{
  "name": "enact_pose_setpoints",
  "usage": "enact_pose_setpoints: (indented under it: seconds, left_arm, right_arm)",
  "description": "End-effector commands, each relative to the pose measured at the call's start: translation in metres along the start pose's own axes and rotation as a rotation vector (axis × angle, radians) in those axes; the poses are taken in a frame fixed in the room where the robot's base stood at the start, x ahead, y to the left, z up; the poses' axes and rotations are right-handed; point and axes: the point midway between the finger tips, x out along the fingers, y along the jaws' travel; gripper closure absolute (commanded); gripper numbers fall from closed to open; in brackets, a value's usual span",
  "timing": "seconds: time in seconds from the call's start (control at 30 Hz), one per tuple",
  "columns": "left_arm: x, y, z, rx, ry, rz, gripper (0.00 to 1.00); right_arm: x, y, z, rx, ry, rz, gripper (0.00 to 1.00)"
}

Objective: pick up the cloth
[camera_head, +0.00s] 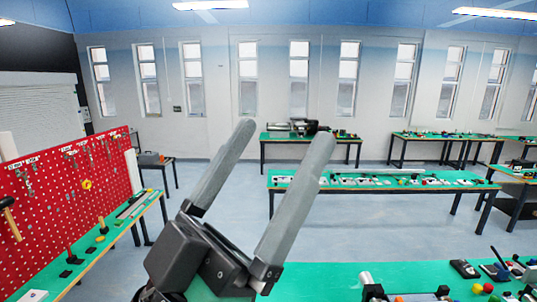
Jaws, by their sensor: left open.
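My left gripper (282,142) fills the middle of the head view, its two long grey fingers spread apart and pointing up and away. It is open, and nothing shows between its fingers. It is above the near end of a green-topped table (330,275). I cannot make out a cloth anywhere in this view. My right gripper is not in view.
The near table holds coloured balls (488,288) and small tools at the right. A red pegboard (60,190) stands over a bench at the left. More green tables (290,180) stand farther back. Open blue-grey floor (350,235) lies between.

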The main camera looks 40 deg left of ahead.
Motion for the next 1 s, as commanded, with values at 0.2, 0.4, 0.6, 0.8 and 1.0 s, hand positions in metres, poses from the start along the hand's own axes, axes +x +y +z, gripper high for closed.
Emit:
enact_pose_setpoints:
  seconds: [0.2,0.4,0.6,0.8,1.0]
  left_arm:
    - [0.0,-0.0004,0.0007,0.001,-0.002,-0.001,0.02]
    - [0.0001,-0.0005,0.0014,0.0,-0.003,-0.001,0.02]
    - [0.0001,-0.0006,0.0017,-0.001,-0.004,-0.001,0.02]
    - [0.0002,-0.0006,0.0019,-0.001,-0.005,-0.001,0.02]
    - [0.0002,-0.0007,0.002,-0.001,-0.005,-0.001,0.02]
  right_arm:
    - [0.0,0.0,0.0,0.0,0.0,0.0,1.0]
    - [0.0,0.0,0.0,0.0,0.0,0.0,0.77]
    - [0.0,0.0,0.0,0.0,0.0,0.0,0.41]
    - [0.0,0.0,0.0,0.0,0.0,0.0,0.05]
    - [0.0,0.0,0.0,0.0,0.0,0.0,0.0]
